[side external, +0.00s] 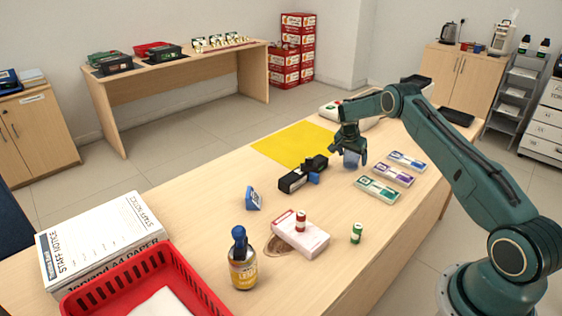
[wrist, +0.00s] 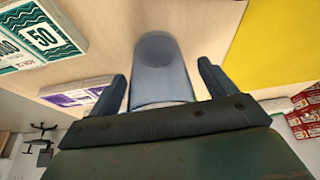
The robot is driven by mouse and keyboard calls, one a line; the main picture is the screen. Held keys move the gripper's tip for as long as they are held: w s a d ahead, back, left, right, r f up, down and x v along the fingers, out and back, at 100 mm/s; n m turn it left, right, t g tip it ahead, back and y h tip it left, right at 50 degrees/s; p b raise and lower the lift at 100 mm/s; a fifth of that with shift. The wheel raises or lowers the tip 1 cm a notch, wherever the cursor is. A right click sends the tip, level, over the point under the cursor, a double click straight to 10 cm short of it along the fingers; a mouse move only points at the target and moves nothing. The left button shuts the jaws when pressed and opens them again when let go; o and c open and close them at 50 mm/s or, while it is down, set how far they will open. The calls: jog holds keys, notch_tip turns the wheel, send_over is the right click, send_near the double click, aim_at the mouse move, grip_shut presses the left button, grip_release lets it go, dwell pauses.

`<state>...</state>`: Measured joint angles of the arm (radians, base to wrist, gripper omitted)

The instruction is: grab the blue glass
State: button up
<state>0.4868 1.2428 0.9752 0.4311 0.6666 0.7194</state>
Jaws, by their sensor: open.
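The blue glass (side external: 352,158) stands on the counter, a translucent blue tumbler, just below my gripper (side external: 350,142) in the side view. In the wrist view the blue glass (wrist: 160,68) lies between the two fingers of my gripper (wrist: 162,85). The fingers are open, one on each side of the glass, with a visible gap on both sides. Part of the glass's upper end is hidden behind the gripper's body in the wrist view.
Banknote bundles (side external: 393,174) lie right of the glass. A yellow mat (side external: 292,143) lies left of it. A black device (side external: 300,176) with a blue part lies nearer the front. A bottle (side external: 242,262), a white box (side external: 300,236) and a red basket (side external: 190,285) stand farther forward.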

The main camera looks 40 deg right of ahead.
jog(key=c, duration=1.2)
jog(key=shift+o, duration=0.2)
jog(key=shift+r, duration=0.2)
notch_tip(320, 180, up, 20)
jog(key=shift+f, duration=0.15)
